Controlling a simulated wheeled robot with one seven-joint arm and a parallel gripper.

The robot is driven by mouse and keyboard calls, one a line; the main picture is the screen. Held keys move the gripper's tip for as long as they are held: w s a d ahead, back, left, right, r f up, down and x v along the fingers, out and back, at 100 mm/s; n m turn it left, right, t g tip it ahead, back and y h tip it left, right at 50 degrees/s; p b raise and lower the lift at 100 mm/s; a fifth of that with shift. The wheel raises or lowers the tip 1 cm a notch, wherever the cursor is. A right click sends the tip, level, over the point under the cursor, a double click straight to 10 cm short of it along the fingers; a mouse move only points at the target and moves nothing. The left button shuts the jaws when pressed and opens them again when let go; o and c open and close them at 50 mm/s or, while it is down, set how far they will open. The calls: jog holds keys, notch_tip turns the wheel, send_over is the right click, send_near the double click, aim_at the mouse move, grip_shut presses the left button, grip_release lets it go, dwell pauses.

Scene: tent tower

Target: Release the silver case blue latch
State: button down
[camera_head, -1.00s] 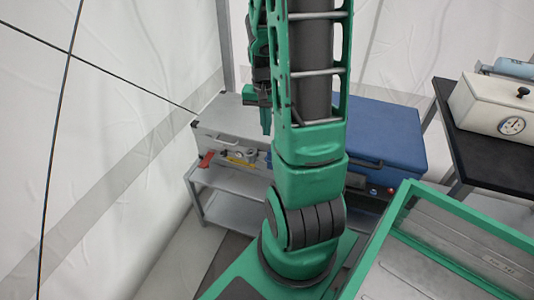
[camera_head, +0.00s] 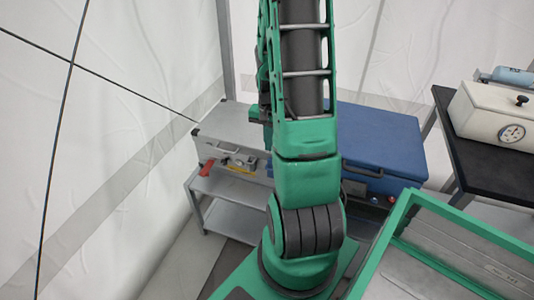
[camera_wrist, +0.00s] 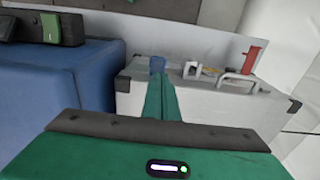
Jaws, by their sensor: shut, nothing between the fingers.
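The silver case (camera_head: 225,128) stands left of the blue case. It also shows in the wrist view (camera_wrist: 220,103), where it is turned about. Its blue latch (camera_wrist: 157,63) shows just beyond my fingertips in the wrist view; I cannot tell whether they touch it. In the head view my arm hides that latch. My gripper (camera_wrist: 158,80) is shut and empty, its green fingers pointing at the case front. A red latch (camera_head: 206,161) and a yellow part (camera_head: 239,169) sit farther left on the front, near the case handle (camera_head: 223,151).
The blue case (camera_head: 385,140) stands close beside the silver case on a low grey table (camera_head: 235,190). A dark table (camera_head: 490,155) with a cream gauge box (camera_head: 495,115) is at the right. Tent walls close off the left and back.

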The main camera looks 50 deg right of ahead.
notch_tip(320, 180, down, 9)
jog(key=shift+d+f, duration=0.15)
jog(key=shift+f, duration=0.05)
dwell(0.3)
dwell(0.4)
